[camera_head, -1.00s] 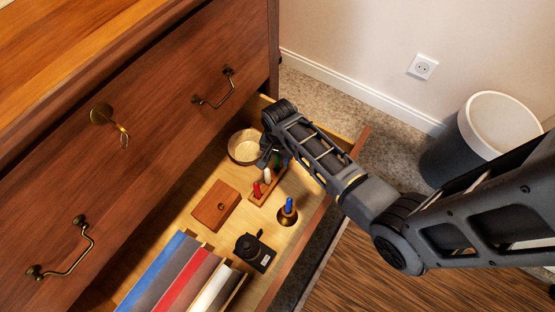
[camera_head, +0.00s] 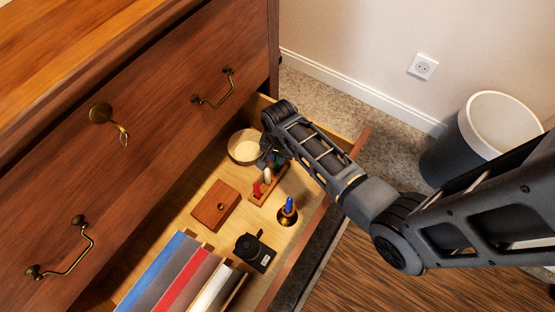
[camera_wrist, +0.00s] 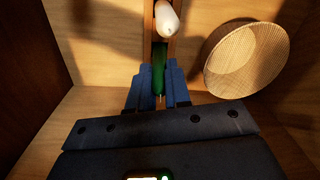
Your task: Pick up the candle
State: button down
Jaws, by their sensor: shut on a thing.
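A green candle (camera_wrist: 158,78) stands between the fingers of my gripper (camera_wrist: 158,72) in the wrist view, and the gripper is shut on it. Its lower part is hidden by the fingers. In the head view my gripper (camera_head: 273,158) is low in the open drawer, mostly behind my arm. Beside the green candle in the narrow wooden rack (camera_head: 258,200) are a white candle (camera_head: 268,176) and a red candle (camera_head: 256,190). The white candle (camera_wrist: 167,20) also shows just beyond the green one in the wrist view. A blue candle (camera_head: 289,205) stands apart in a brass holder (camera_head: 287,217).
A round woven bowl (camera_head: 244,147) is close beside my gripper. A wooden box (camera_head: 215,206), a black device (camera_head: 254,253) and several books (camera_head: 180,275) also lie in the drawer. The drawer's front wall (camera_head: 318,215) is near my arm. A bin (camera_head: 470,140) stands outside.

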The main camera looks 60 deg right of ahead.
notch_tip(320, 180, up, 10)
jog(key=p, duration=0.4)
jog(key=shift+p, duration=0.4)
jog(key=shift+w+r, duration=0.1)
dwell(0.6)
